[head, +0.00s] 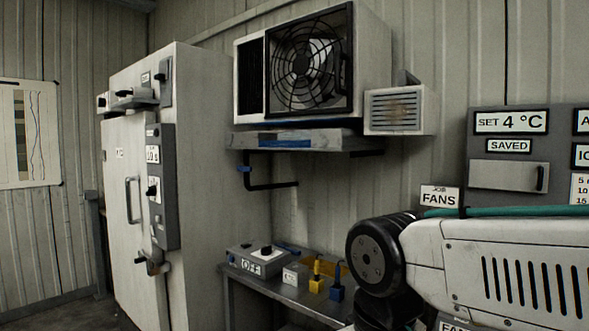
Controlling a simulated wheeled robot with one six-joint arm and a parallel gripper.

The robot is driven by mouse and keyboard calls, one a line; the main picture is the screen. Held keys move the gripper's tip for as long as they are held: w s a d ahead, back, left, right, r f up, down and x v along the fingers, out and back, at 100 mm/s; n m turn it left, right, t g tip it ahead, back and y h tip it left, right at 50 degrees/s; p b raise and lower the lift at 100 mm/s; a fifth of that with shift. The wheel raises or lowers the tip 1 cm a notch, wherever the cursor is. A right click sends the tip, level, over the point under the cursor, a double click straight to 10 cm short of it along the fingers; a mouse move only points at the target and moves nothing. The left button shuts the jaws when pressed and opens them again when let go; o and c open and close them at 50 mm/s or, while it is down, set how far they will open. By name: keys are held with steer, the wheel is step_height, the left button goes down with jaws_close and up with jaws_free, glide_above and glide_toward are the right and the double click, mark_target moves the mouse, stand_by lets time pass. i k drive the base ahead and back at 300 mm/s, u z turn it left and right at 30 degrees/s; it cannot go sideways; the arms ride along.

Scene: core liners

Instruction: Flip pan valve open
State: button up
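A shallow grey pan (345,142) sits under the wall-mounted fan unit (372,50) in the head view. A black pipe (250,182) comes down under the pan's left end and bends right. A small blue piece (243,169), which looks like the valve handle, sits on the upright part of this pipe. It is too small to tell whether it stands open or closed. My arm fills the lower right, well to the right of the pipe. My gripper is not in view.
A tall white cabinet (200,150) stands left of the pipe. Below is a grey bench (290,301) with a switch box marked OFF (250,265) and small yellow and blue blocks. A vented box (399,110) and a control panel (508,170) are on the right.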

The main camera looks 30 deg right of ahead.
mark_target(242, 167)
steer(key=z, duration=0.15)
steer(key=i, duration=0.15)
steer(key=z, duration=0.1)
steer(key=k, duration=0.65)
steer(key=u, duration=0.45)
steer(key=i, duration=1.5)
steer(key=z, duration=0.6)
